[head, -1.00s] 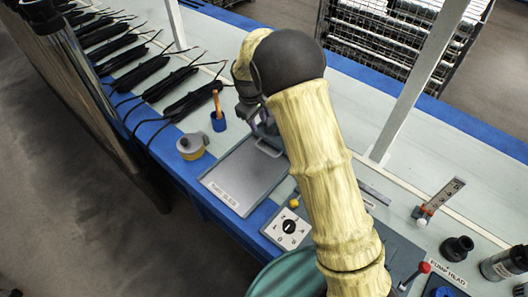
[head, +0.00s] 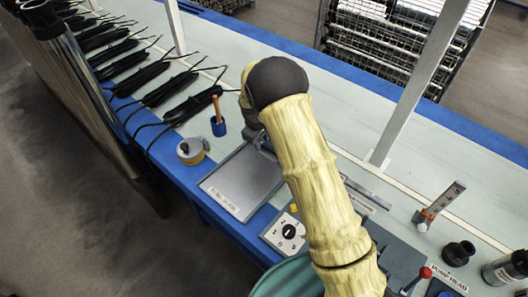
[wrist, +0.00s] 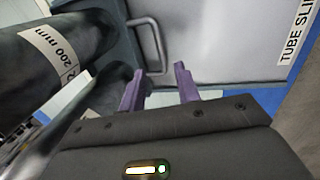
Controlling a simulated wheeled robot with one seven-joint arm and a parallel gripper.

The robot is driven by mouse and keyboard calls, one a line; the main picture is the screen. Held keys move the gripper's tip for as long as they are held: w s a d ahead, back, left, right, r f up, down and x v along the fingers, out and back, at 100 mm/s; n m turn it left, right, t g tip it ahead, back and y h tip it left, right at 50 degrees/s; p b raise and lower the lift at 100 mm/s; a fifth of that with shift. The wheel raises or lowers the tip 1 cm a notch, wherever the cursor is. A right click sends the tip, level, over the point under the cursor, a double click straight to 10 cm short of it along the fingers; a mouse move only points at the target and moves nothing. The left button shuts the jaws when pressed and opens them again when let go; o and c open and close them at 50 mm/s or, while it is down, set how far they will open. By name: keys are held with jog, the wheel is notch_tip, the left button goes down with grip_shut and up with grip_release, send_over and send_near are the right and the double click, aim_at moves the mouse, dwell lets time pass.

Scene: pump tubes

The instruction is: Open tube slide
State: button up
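The tube slide is a flat grey panel (head: 238,186) near the front edge of the bench in the head view. In the wrist view the grey panel (wrist: 225,40) carries a "TUBE SLI..." label at the right and a U-shaped metal handle (wrist: 157,45) at the left.
In the wrist view a dark cylinder (wrist: 85,38) with a "200 mm" label lies close on the left. A yellow-grey pot (head: 191,150) and a blue cup (head: 218,126) stand left of the panel. A dial plate (head: 288,231) lies right of it.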

aim_at(265, 155)
jog(key=f, duration=0.5)
jog(key=w+d+f, duration=0.1)
jog(key=f, duration=0.1)
jog(key=shift+f, duration=0.3)
grip_shut()
